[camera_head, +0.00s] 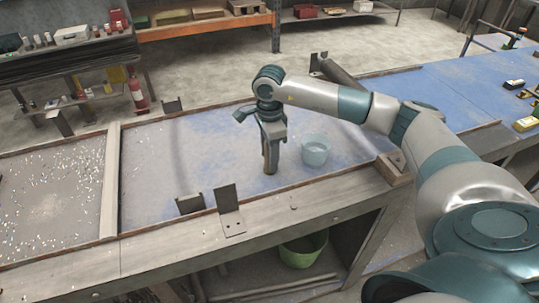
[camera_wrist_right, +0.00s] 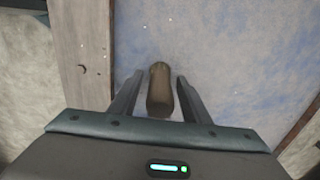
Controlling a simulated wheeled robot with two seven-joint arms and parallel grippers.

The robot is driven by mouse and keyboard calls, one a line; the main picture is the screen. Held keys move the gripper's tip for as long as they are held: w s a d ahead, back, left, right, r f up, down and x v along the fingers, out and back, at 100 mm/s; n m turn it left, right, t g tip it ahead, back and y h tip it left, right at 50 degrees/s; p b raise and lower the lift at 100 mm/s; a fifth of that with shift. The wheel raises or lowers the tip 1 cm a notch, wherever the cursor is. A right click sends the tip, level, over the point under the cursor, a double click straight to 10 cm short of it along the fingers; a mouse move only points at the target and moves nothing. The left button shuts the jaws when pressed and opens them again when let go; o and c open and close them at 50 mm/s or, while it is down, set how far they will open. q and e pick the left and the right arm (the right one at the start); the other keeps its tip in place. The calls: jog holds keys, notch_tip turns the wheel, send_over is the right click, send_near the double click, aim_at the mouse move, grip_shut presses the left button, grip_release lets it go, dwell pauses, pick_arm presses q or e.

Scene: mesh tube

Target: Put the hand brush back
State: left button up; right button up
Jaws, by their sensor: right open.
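My right gripper (camera_head: 270,150) points down over the blue-stained worktable. Its two fingers (camera_wrist_right: 159,80) are open, one on each side of a short brown, rounded piece (camera_wrist_right: 159,92). A gap shows on both sides of that piece in the right wrist view. The brown piece looks like the hand brush or its handle, but bristles cannot be made out. In the head view a brown part (camera_head: 267,162) shows at the fingers, mostly hidden by them. My left gripper is not in view.
A translucent bucket (camera_head: 316,151) stands just right of the gripper. Metal brackets (camera_head: 229,208) rise from the table's front edge. A wooden divider (camera_head: 111,180) separates a bay with white scraps at left. A green basket (camera_head: 303,250) sits below. Blue surface left of the gripper is clear.

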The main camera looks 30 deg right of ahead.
jog(key=shift+r, duration=0.2)
jog(key=shift+r, duration=0.35)
notch_tip(320, 180, up, 9)
jog(key=b, duration=0.3)
jog(key=shift+r, duration=0.2)
jog(key=shift+r+b, duration=0.3)
jog(key=shift+r, duration=0.55)
